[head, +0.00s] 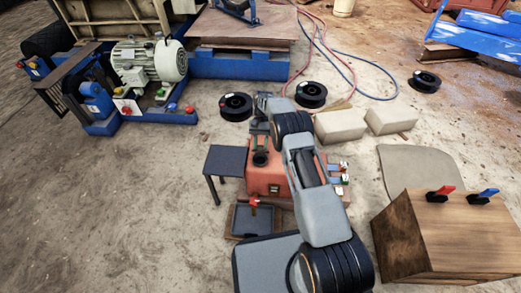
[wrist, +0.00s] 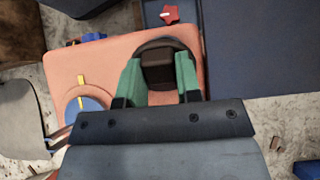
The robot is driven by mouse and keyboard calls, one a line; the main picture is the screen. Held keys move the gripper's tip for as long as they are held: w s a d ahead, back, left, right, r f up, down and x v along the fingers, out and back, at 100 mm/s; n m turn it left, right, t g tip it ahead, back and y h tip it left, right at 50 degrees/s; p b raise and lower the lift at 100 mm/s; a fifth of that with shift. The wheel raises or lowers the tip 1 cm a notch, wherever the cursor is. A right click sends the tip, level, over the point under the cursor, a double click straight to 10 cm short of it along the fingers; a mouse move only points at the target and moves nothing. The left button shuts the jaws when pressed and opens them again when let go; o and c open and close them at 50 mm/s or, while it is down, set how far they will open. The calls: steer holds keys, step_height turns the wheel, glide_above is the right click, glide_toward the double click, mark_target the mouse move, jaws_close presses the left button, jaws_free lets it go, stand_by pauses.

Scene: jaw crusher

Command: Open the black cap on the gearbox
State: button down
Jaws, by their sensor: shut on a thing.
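The gearbox is an orange-red box (head: 266,183) in the middle of the head view. Its flat top also shows in the wrist view (wrist: 75,68). The black cap (wrist: 158,62) is a square dark knob on a round dark base, on top of the gearbox. My gripper (wrist: 158,75) has two green fingers, one on each side of the cap, and is shut on it.
A red star-shaped knob (wrist: 170,14) is beyond the gearbox in the wrist view. A blue round part with a yellow handle (wrist: 85,104) sits on its top. A small dark table (head: 226,160) stands left of the gearbox, a wooden crate (head: 440,230) right. Pale blocks (head: 340,124) lie behind.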

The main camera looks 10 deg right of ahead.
steer(key=shift+w+g+b, duration=0.2)
steer(key=shift+g+b, duration=0.2)
